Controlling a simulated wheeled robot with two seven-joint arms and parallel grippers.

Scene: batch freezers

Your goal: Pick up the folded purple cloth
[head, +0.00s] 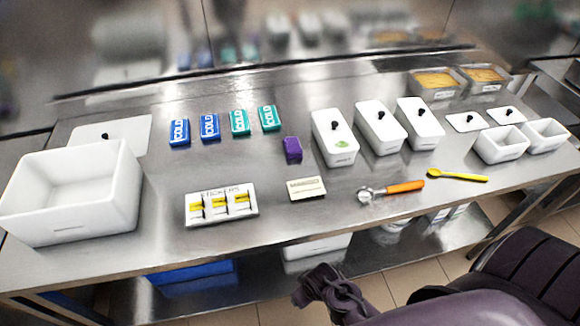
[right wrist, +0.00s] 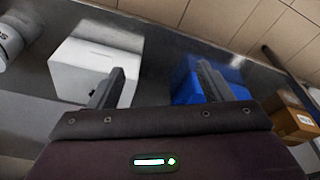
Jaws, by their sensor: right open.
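The folded purple cloth (head: 292,148) lies on the steel table, right of the teal cold packs and left of the first lidded white tub. Nothing covers it in the head view. My right gripper (head: 322,287) is in front of the table's front edge, well apart from the cloth. In the right wrist view its two fingers (right wrist: 160,88) are spread with nothing between them. The cloth does not show in that view. My left gripper is not in view.
Cold packs (head: 210,127), a sticker box (head: 221,205), a small cream box (head: 306,188), lidded tubs (head: 333,137), an orange-handled scoop (head: 391,190) and a yellow spoon (head: 457,176) stand around. A blue bin (right wrist: 190,80) and white container (right wrist: 90,70) are on the lower shelf.

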